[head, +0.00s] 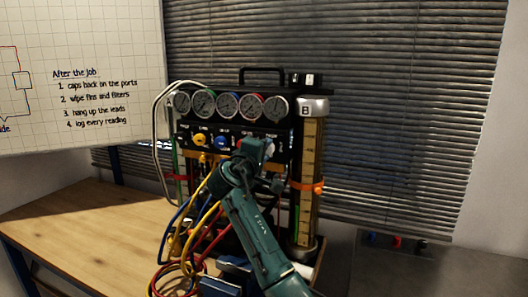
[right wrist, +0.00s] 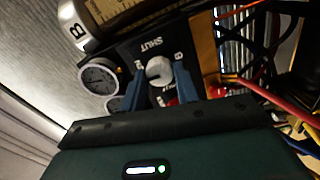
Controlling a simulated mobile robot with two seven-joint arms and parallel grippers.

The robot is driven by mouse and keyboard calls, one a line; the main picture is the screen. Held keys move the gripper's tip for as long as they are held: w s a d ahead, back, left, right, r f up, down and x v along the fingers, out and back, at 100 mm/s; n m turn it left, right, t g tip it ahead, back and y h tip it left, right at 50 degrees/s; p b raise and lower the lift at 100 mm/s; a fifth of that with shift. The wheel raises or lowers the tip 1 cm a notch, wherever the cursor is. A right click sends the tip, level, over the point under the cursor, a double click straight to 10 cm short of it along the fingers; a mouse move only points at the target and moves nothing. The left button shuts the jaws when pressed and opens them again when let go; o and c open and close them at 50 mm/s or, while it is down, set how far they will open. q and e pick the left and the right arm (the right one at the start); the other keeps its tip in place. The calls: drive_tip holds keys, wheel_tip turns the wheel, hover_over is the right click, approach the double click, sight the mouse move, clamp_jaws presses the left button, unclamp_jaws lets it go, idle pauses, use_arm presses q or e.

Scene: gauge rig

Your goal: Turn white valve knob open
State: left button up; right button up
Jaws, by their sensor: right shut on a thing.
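The white valve knob (right wrist: 160,71) sits on the black panel of the gauge rig, next to the printed word SHUT, in the right wrist view. My right gripper (right wrist: 168,80) has its two blue fingers on either side of the knob and is shut on it. In the head view my right gripper (head: 260,151) reaches the right part of the panel and mostly hides the knob. I cannot tell which way the knob points. My left gripper is not in view.
The rig has a row of gauges (head: 228,105), a yellow knob (head: 200,139), a blue knob (head: 221,144) and a cylinder marked B (head: 309,160). Coloured hoses (head: 190,235) hang in front on the left. The wooden table (head: 90,222) is clear at left.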

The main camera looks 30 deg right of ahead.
idle(0.4)
drive_tip(key=o, duration=1)
drive_tip(key=shift+c, duration=0.2)
drive_tip(key=b+v, duration=0.3)
drive_tip(key=v, duration=1)
drive_tip(key=shift+a, duration=0.1)
